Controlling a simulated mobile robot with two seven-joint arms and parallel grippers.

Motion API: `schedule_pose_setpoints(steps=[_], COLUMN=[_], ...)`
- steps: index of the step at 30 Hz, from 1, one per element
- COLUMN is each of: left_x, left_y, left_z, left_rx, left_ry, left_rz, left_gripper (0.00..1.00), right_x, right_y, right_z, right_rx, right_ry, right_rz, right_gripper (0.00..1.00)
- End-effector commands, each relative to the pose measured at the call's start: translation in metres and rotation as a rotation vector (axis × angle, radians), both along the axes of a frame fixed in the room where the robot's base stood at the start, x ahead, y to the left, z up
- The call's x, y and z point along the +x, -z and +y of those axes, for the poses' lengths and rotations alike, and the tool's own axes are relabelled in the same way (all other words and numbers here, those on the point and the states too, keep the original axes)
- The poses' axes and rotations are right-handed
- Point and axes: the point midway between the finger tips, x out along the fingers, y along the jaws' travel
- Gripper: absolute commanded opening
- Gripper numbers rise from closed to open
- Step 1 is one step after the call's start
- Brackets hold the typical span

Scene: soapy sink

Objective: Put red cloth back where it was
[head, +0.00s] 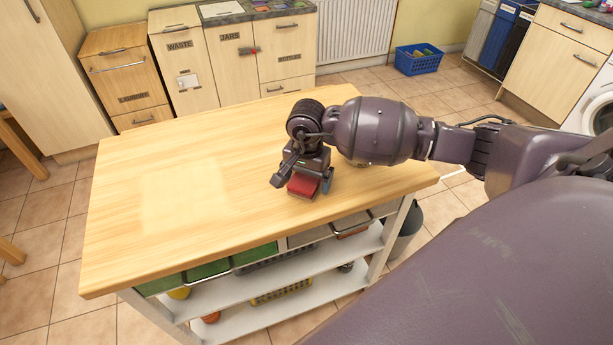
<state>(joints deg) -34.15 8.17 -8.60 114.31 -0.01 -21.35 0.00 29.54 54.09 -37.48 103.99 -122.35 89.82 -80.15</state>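The red cloth (302,187), a small folded block, is at the front right part of the wooden worktop (140,235). My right gripper (303,183) points down over it, with its fingers spread wide on either side of the cloth. The fingers look slightly apart from the cloth's sides, and the gripper body hides the cloth's back part. My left gripper is out of view.
Labelled cabinets (183,65), a radiator (358,28) and a blue basket (418,60) stand behind. A grey bin (405,232) is at the table's right.

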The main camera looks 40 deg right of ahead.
Motion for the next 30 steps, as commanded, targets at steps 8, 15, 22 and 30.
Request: schedule_pose_setpoints(steps=[8,15,22,30], left_x=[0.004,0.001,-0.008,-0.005], left_y=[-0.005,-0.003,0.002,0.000], left_z=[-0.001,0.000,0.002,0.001], left_rx=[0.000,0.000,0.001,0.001], left_ry=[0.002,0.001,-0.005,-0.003], left_rz=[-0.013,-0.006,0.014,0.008], left_gripper=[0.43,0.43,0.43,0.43], right_x=[0.000,0.001,0.000,0.000], right_y=[-0.002,-0.029,-0.074,-0.113], right_z=[0.000,0.000,0.000,0.001], right_rx=[0.001,-0.002,-0.002,0.000], right_ry=[0.000,-0.001,-0.002,0.000], right_rz=[-0.001,-0.005,-0.005,-0.001], right_gripper=[0.94,0.94,0.94,0.94])
